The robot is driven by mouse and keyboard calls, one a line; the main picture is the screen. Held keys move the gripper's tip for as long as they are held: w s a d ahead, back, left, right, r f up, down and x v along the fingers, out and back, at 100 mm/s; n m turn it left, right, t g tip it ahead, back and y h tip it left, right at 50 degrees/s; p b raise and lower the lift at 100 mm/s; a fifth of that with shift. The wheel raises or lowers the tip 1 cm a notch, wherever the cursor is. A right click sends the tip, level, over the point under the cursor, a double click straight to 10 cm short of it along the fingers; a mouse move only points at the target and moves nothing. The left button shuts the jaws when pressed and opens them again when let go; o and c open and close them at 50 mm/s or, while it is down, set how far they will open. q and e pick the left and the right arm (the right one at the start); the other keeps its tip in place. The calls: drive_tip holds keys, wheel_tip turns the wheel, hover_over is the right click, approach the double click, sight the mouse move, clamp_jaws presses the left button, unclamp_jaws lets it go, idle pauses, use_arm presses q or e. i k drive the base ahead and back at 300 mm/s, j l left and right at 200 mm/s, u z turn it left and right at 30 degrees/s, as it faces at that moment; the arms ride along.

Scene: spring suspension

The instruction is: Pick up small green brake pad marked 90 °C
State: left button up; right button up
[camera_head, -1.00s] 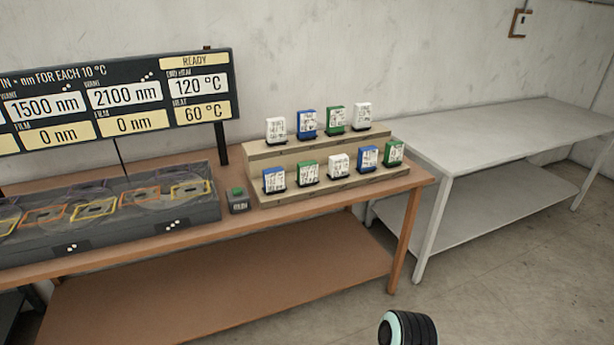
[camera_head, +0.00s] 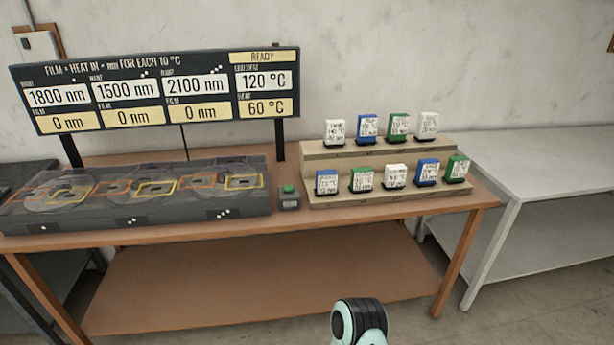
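Small block-like pads stand upright on a two-step wooden rack (camera_head: 322,157) on the brown table. Three are green with white labels: one on the upper step (camera_head: 398,126), one on the lower step second from left (camera_head: 362,179), and one at the lower step's right end (camera_head: 457,168). Their label text is too small to read, so I cannot tell which is marked 90 °C. Neither gripper is in view; only a rounded part of my own arm shows at the bottom edge.
White pads (camera_head: 335,132) and blue pads (camera_head: 367,127) stand beside the green ones. Left of the rack are a button box (camera_head: 289,198) and a long dark tray (camera_head: 130,215) with clear discs. A display board (camera_head: 160,90) stands behind. A bare grey table (camera_head: 550,160) is at right.

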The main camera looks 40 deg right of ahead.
sight(362, 179)
drive_tip(key=l+u, duration=0.45)
drive_tip(key=k+l+u, duration=0.15)
drive_tip(key=l+u, duration=0.25)
drive_tip(key=k+l+u, duration=0.15)
drive_tip(key=l, duration=0.2)
drive_tip(key=k+l+u, duration=0.15)
drive_tip(key=l, duration=0.2)
drive_tip(key=k+l+u, duration=0.1)
drive_tip(key=l, duration=0.25)
drive_tip(key=k+l, duration=0.3)
drive_tip(key=l, duration=0.15)
drive_tip(key=k+l+u, duration=0.15)
drive_tip(key=k+l, duration=0.15)
drive_tip(key=l, duration=0.2)
